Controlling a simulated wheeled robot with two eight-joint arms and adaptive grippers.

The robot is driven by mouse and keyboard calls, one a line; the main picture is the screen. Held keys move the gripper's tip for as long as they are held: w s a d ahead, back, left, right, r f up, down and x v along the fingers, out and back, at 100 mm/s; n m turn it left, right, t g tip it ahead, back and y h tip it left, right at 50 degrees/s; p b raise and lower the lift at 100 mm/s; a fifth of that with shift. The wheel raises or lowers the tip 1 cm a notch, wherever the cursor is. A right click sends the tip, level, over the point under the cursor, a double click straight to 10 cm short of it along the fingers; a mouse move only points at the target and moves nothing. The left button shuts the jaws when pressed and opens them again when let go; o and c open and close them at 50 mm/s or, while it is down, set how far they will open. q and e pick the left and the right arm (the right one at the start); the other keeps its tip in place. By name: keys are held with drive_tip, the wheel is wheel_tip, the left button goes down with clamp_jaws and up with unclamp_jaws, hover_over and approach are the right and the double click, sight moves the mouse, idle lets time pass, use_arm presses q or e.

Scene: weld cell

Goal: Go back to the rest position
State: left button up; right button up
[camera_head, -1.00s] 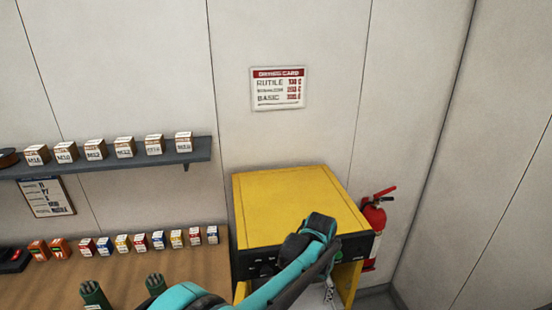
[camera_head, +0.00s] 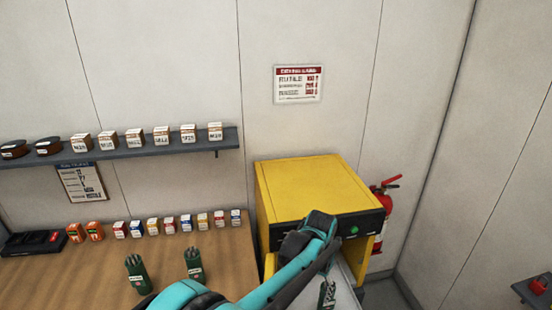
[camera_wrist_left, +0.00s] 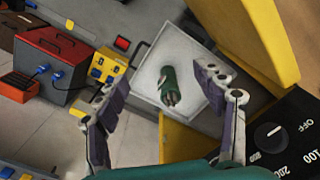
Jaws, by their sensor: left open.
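My left gripper (camera_wrist_left: 162,76) is open in the left wrist view, with its two fingers wide apart and nothing between them. Past the fingers, a green holder (camera_wrist_left: 170,84) with rod ends showing lies on a pale tray (camera_wrist_left: 193,47). In the head view my teal left arm comes in from the bottom and reaches in front of the yellow oven (camera_head: 302,188). The gripper's fingers are mostly hidden there. The green holder (camera_head: 327,294) shows partly below the wrist. My right gripper is in neither view.
Two green holders with rods (camera_head: 137,275) (camera_head: 194,264) stand on the wooden bench (camera_head: 85,285), with a row of small boxes behind. A grey shelf (camera_head: 120,151) carries more boxes. A red extinguisher (camera_head: 379,213) is right of the oven. The oven's dial (camera_wrist_left: 270,135) is close to the gripper.

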use_arm(q)
drive_tip(key=s+a+n+t+b, duration=0.2)
drive_tip(key=s+a+b, duration=0.2)
drive_tip(key=a, duration=0.5)
drive_tip(key=s+a+n+t+b, duration=0.1)
drive_tip(key=s+a+b, duration=0.3)
drive_tip(key=a, duration=0.5)
drive_tip(key=s+a+f+n+t+b, duration=0.3)
drive_tip(key=s+a+f+b, duration=0.4)
drive_tip(key=s+a, duration=0.3)
drive_tip(key=shift+a+f+n+t, duration=0.35)
drive_tip(key=shift+f+n+t, duration=0.05)
drive_tip(key=shift+t, duration=0.2)
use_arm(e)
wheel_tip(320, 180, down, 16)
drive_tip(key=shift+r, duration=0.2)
